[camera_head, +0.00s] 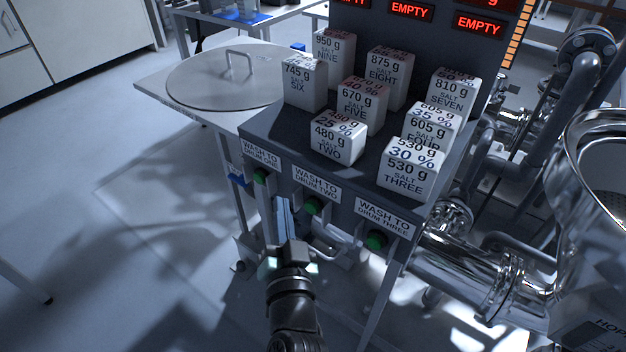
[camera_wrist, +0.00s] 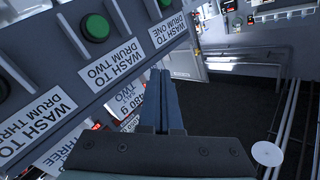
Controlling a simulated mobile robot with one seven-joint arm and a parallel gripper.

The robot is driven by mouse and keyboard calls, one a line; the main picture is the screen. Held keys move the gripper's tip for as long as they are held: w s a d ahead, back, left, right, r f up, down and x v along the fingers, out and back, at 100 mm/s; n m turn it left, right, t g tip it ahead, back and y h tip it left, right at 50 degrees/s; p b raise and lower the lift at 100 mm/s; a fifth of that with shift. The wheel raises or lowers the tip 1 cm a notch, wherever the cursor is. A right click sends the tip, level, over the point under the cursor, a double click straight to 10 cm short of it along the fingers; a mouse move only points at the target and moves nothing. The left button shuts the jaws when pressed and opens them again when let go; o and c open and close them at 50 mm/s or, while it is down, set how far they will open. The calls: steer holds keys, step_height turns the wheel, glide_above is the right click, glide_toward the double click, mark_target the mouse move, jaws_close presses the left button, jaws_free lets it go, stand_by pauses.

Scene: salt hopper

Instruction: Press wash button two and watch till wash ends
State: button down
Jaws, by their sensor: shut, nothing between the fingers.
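The green wash button two (camera_head: 313,205) sits on the dark panel front below the label WASH TO DRUM TWO (camera_head: 317,184). It also shows in the wrist view (camera_wrist: 95,28), up and left of my fingertips. My gripper (camera_head: 283,201) is shut and empty, in front of the panel. In the head view its fingertips appear left of button two, between it and wash button one (camera_head: 261,176). In the wrist view my gripper (camera_wrist: 161,74) shows its fingers together, with a visible gap in the picture between them and button two. I see no contact.
Wash button three (camera_head: 377,240) is on the right. Several white salt blocks (camera_head: 338,137) stand on the ledge (camera_head: 272,128) above. Red displays (camera_head: 410,9) read EMPTY. A round lid (camera_head: 225,78) lies left; shiny pipes (camera_head: 470,270) and a hopper (camera_head: 590,210) stand right.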

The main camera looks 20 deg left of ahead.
mark_target(312, 208)
steer(key=s+a+f+m+g+p, duration=0.1)
steer(key=s+f, duration=0.3)
steer(key=f, duration=0.3)
steer(key=shift+s+f+m+g, duration=0.15)
steer(key=shift+f+m+g, duration=0.15)
steer(key=shift+f+g, duration=0.1)
steer(key=w+d+b, duration=0.2)
steer(key=w+d, duration=0.1)
steer(key=w, duration=0.5)
steer(key=shift+w, duration=0.2)
steer(key=shift+w, duration=0.1)
stand_by(1.5)
steer(key=shift+w+d+b, duration=0.15)
steer(key=shift+w+b, duration=0.15)
steer(key=shift+b, duration=0.05)
